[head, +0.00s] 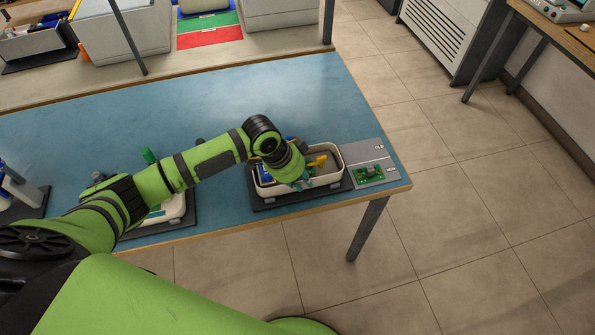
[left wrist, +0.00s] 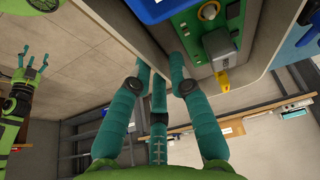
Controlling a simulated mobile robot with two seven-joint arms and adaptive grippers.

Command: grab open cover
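A white open-topped housing (head: 334,184) stands on a dark mat near the table's right end. It holds a yellow handle-like part (head: 318,161) and green and blue parts. In the left wrist view the yellow part (left wrist: 222,78) sits by a grey block on a green board (left wrist: 187,25). I cannot tell which part is the cover. My right gripper (left wrist: 38,66) is spread open, away from the housing.
A grey plate with a green circuit board (head: 370,173) lies right of the housing, near the table's end. Another white unit (head: 172,211) stands left, partly behind my arm. The blue table top (head: 325,95) behind the housing is clear. Bins stand on the back bench.

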